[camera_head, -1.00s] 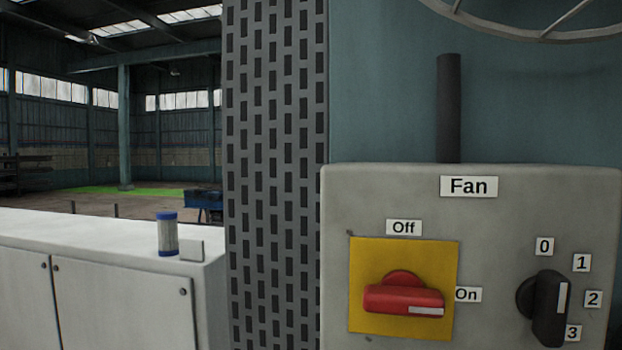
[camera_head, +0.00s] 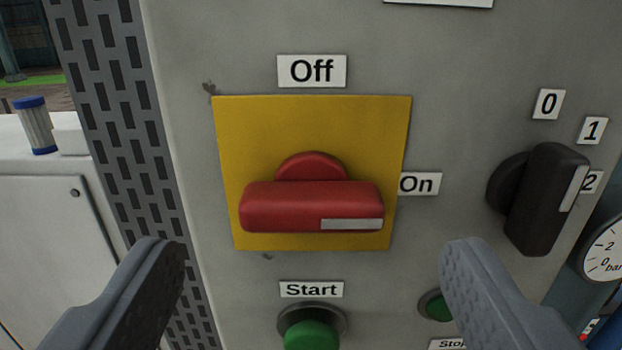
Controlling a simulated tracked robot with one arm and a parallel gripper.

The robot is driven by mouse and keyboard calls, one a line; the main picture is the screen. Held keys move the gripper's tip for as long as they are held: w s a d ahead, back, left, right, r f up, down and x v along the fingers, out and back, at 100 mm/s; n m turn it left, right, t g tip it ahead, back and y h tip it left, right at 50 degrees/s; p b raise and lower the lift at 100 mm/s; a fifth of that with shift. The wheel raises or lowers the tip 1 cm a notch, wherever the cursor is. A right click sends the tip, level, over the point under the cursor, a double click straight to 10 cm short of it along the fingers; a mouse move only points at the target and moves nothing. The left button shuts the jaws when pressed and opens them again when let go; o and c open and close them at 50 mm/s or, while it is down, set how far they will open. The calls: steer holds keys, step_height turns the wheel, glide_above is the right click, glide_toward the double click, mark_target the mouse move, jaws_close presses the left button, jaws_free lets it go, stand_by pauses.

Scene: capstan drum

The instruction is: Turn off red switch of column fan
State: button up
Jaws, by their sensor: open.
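The red switch (camera_head: 290,205) is a rotary handle on a yellow plate (camera_head: 320,125), set on the grey fan control box (camera_head: 230,60). Its handle lies horizontal, with the white mark at its right end, by the "On" label (camera_head: 417,184). The "Off" label (camera_head: 312,71) is above the plate. My gripper (camera_head: 312,255) is open and empty. Its two fingers show at the lower left and lower right, apart from the handle, which appears between and above them.
A black rotary knob (camera_head: 545,200) with number labels stands to the right of the switch. A green Start button (camera_head: 311,335) is just below the plate. Another green button (camera_head: 434,305) is partly hidden by my right finger. A pressure gauge (camera_head: 603,250) is at the right edge.

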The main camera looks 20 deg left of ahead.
mark_target(317, 219)
steer(key=shift+p+x, duration=0.5)
steer(key=shift+x, duration=1.2)
steer(key=c, duration=1)
